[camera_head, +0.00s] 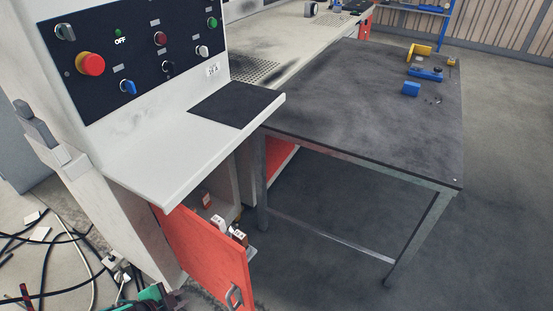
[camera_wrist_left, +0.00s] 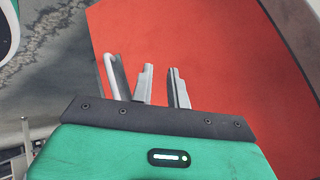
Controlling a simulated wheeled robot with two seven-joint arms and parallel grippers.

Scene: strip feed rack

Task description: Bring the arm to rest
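My left gripper (camera_wrist_left: 161,70) shows in the left wrist view with its two grey fingers parallel, a narrow gap between them and nothing held. Behind the fingers is the red cabinet door (camera_wrist_left: 215,60), with its pale bar handle (camera_wrist_left: 112,75) just left of the fingers. The fingers look apart from the handle, though the depth is hard to judge. In the head view only part of the green left hand (camera_head: 152,299) shows at the bottom edge, left of the open red door (camera_head: 205,250) and its handle (camera_head: 234,296). My right gripper is not in view.
The white control console (camera_head: 165,150) stands above the open cabinet, where small boxes (camera_head: 218,222) show. A dark table (camera_head: 350,100) with blue and yellow parts (camera_head: 411,88) stands at right. Cables (camera_head: 60,240) lie on the floor at left. Floor right of the door is clear.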

